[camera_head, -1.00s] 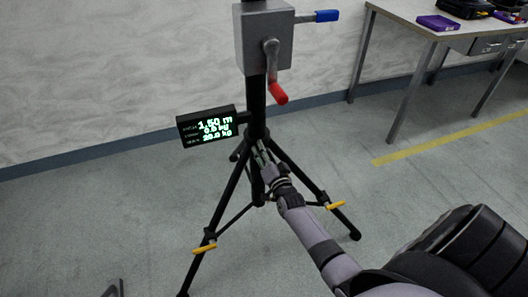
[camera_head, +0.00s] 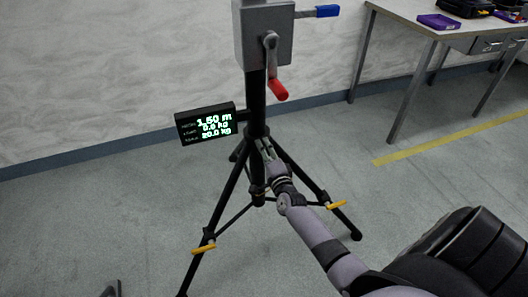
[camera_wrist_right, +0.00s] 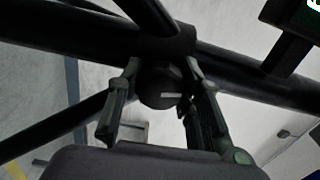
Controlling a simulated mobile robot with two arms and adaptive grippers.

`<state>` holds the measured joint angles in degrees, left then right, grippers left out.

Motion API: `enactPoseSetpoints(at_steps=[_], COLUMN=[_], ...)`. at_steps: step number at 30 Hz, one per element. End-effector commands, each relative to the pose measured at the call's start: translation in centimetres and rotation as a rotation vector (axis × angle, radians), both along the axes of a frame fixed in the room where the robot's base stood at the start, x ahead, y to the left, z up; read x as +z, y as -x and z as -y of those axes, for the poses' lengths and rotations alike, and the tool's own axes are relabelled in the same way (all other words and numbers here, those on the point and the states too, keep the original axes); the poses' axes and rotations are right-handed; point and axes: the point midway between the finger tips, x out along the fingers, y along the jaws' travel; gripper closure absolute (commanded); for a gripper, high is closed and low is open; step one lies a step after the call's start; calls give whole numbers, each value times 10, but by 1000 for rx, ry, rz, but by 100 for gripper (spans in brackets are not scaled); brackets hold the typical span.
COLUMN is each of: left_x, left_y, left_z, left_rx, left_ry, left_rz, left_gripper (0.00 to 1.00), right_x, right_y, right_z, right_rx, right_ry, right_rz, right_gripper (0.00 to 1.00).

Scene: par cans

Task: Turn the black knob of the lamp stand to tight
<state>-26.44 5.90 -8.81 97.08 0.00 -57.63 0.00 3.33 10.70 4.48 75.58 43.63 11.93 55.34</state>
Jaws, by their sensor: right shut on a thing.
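The lamp stand (camera_head: 256,100) is a black tripod with a grey winch box on its column. In the right wrist view the black knob (camera_wrist_right: 158,90) sits on the stand's dark column, with a short white line on its face. My right gripper (camera_wrist_right: 162,76) has one finger on each side of the knob and is shut on it. In the head view my right gripper (camera_head: 266,152) reaches the column just above the spread legs, and the knob is hidden there.
A display (camera_head: 206,124) beside the column reads 1.50 m. A red-handled crank (camera_head: 277,88) and a blue handle (camera_head: 327,12) stick out of the winch box. Yellow levers (camera_head: 204,249) are on the legs. A table (camera_head: 410,22) stands at the right; the floor around is mostly clear.

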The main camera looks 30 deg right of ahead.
Motion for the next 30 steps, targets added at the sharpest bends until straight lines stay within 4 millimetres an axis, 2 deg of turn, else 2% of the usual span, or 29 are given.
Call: enactPoseSetpoints(at_steps=[18,19,28,30], left_x=[6,6,6,6], left_y=[-3,-3,-3,-3], left_z=[0,0,0,0], left_rx=[1,1,1,1], left_ry=[0,0,0,0], left_rz=[6,6,6,5], left_gripper=[100,100,100,100], right_x=[-2,-2,-1,-1], right_y=[0,0,0,0], right_z=[-1,-1,-1,0], right_rx=[2,2,1,0], right_ry=[-44,-44,-44,-44], right_rz=[8,8,10,10], right_gripper=[95,66,46,46])
